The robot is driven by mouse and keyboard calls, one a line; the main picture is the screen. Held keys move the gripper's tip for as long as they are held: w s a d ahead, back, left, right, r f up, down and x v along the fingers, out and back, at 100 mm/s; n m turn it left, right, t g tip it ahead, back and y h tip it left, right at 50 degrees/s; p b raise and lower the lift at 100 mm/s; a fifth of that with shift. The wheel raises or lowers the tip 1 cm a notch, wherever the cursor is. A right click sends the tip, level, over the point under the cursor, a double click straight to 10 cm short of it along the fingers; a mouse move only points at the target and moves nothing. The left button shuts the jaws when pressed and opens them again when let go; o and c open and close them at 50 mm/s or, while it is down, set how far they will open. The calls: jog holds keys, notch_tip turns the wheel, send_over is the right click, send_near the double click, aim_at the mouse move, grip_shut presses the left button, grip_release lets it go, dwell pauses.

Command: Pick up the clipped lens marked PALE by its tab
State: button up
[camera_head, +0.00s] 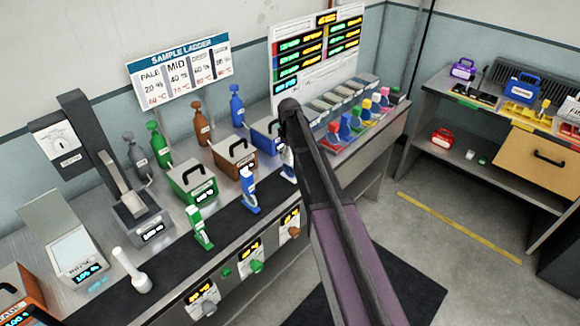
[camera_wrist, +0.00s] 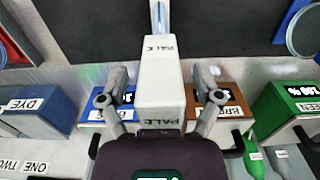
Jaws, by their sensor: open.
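The white tab (camera_wrist: 162,72) of the clipped lens is marked PALE on two faces in the wrist view. A narrow pale-blue part (camera_wrist: 158,14) runs on from it at the top edge. My gripper (camera_wrist: 160,92) is open, with one finger on each side of the tab and a visible gap on both sides. In the head view a white and blue piece (camera_head: 288,163) shows beside my arm at the bench's dark strip, partly hidden by the arm. The gripper's fingertips cannot be made out there.
A blue clipped piece (camera_head: 249,192) and a green one (camera_head: 200,229) stand along the dark strip. Behind are a green box (camera_head: 192,180), a brown box (camera_head: 235,157) and a blue box (camera_head: 264,134), with several bottles. A white-handled tool (camera_head: 132,270) lies to the left.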

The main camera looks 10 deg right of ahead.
grip_shut()
jog(key=shift+r, duration=0.2)
dwell(0.4)
notch_tip(320, 180, up, 3)
jog(key=p, duration=0.3)
jog(key=s+a+r+p, duration=0.1)
jog(key=s+a+p, duration=0.1)
jog(key=s, duration=1.4)
jog(key=shift+r, duration=0.3)
